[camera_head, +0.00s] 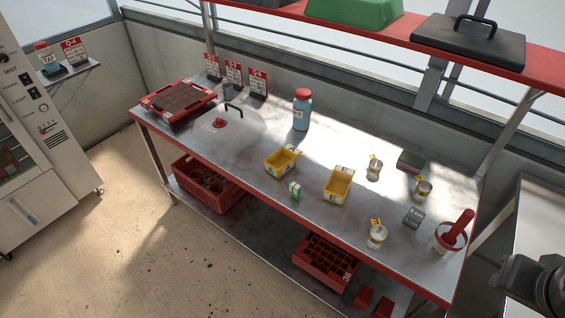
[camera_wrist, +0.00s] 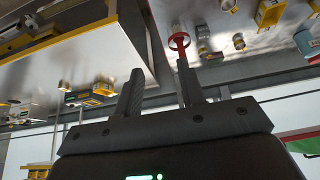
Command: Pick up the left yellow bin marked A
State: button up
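Two yellow bins stand on the metal bench in the head view. The left yellow bin (camera_head: 281,163) sits near the middle of the bench; its small labels are too small to read surely as A. The right yellow bin (camera_head: 338,187) stands to its right, nearer the front edge. In the wrist view, seemingly upside down, a yellow bin (camera_wrist: 270,14) shows at the top right; I cannot tell which. My gripper (camera_wrist: 158,86) is open and empty, its two dark fingers apart, away from both bins. A dark part of my arm shows at the head view's lower right corner.
A blue bottle (camera_head: 301,112) with a red cap is behind. Several small jars and a red pot (camera_head: 451,238) with a red handle stand to the right. A red shelf (camera_head: 380,40) runs above the back.

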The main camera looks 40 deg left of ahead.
dwell(0.3)
jog(key=o, duration=1.2)
